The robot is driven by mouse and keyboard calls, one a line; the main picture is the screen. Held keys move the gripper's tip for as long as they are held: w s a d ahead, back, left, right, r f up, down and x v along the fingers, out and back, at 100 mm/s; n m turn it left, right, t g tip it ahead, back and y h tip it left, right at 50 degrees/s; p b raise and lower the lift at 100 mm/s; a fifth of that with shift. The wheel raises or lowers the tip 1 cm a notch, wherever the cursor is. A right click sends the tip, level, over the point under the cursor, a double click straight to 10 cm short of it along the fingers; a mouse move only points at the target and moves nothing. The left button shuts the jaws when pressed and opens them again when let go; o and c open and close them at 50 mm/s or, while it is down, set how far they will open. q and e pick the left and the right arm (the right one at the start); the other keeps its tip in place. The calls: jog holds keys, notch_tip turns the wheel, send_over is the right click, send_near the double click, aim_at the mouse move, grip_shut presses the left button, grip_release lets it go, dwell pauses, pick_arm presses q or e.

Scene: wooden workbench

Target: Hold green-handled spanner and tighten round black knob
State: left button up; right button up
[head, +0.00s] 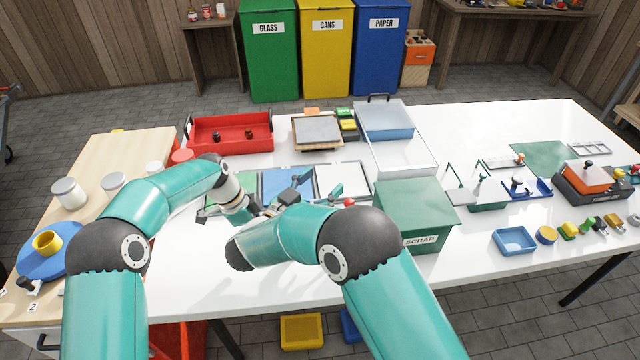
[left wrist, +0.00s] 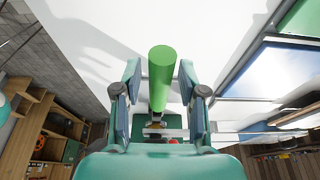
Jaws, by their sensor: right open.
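The green handle of the spanner (left wrist: 162,75) shows in the left wrist view, its round end facing up the picture between the fingers of my left gripper (left wrist: 160,82). Narrow gaps show beside the handle, so I cannot tell whether the fingers grip it. In the head view my left gripper is largely hidden beside the other wrist. My right gripper (head: 295,187) is open over the middle of the bench, close to my left one. Small black knob-like parts (head: 217,136) lie in the red tray; I cannot pick out the task's round black knob with certainty.
The red tray (head: 262,147) stands at the back left. A green scrap bin (head: 415,205) stands just right of my right arm. A blue tray (head: 515,241) and an orange machine (head: 587,177) lie at the right.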

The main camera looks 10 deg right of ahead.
pick_arm(q)
jog(key=shift+o, duration=0.4)
jog(key=shift+f, duration=0.1)
jog(key=shift+r+p, duration=2.05)
jog(key=shift+r, duration=1.7)
pick_arm(e)
notch_tip(320, 180, up, 4)
